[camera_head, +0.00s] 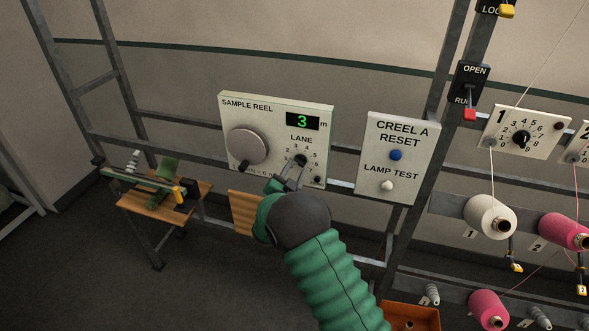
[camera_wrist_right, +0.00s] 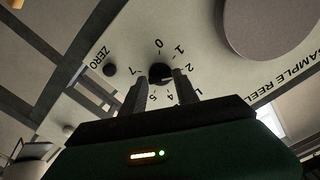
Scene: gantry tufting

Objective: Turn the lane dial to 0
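The lane dial (camera_head: 299,159) is a small dark knob on the cream sample reel panel (camera_head: 278,114), ringed by numbers. In the right wrist view the dial (camera_wrist_right: 160,73) shows between my fingertips, with the 0 on the side away from my gripper. A faint light mark on it seems to point near the hidden 3, but I cannot read it surely. My right gripper (camera_head: 290,178) is open, its fingers (camera_wrist_right: 159,83) on either side of the dial with small gaps showing. I cannot tell whether they touch it. My left gripper is not in view.
A large grey reel knob (camera_head: 246,146) is left of the dial; a small black ZERO button (camera_wrist_right: 110,70) is close to it. The display (camera_head: 302,121) reads 3. A button panel (camera_head: 396,158) stands to the right. A small wooden table (camera_head: 160,205) is at left.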

